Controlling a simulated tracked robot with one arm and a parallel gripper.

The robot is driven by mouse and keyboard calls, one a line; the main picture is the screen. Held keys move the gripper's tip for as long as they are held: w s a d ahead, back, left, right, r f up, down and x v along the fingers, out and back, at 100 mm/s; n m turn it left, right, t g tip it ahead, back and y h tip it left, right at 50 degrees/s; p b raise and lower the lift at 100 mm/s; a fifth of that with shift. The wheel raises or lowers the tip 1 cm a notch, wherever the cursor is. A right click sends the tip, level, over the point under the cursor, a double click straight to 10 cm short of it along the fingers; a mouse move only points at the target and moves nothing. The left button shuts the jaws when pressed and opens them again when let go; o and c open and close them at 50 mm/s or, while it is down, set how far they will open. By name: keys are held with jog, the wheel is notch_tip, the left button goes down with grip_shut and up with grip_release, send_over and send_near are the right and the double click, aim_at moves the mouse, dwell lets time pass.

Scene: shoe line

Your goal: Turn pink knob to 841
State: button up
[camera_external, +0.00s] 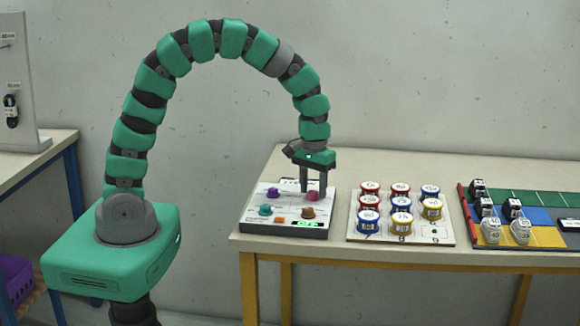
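The control box (258,226) is white with a dark base and sits at the left end of the table. The pink knob (312,196) is at the upper right of its top face. My gripper (313,191) points down over this knob. Its two fingers are apart, one on the left and one on the right of the knob. I cannot tell whether they touch it. A small green display (308,224) is lit at the front right of the box. Its digits are too small to read.
The box also carries a purple knob (273,193), a teal knob (265,210), a brown-orange knob (308,212) and an orange button (280,220). A white board (437,236) with several colored cans stands to the right. Farther right is a colored shoe tray (530,199).

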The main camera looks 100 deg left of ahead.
jog(key=c, duration=0.8)
jog(key=shift+m, duration=0.3)
jog(key=m+p, duration=0.1)
jog(key=m, duration=0.2)
jog(key=shift+r, duration=0.1)
jog(key=shift+w+m+p, duration=0.1)
jog(key=shift+m+p, duration=0.5)
jog(key=shift+m, duration=1.3)
jog(key=o, duration=1)
